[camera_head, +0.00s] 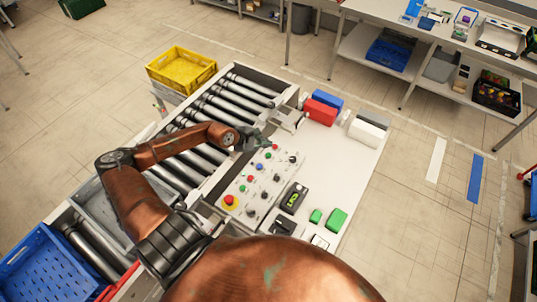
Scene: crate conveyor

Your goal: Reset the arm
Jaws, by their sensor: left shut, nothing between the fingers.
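My left arm reaches in from the lower left, bent at the elbow over the roller conveyor (190,125). My left gripper (268,143) is shut and empty, above the far end of the button panel (262,188). The panel carries several coloured buttons and black knobs, with a red button on a yellow base (230,201) at its near end. I cannot tell whether the fingertips touch the panel. My right gripper is not in view.
A yellow crate (181,69) stands beyond the conveyor, and a blue crate (45,268) is at the lower left. Red (320,111) and blue boxes sit at the white table's far end, beside a white roll (367,132). Green blocks (336,218) lie nearer.

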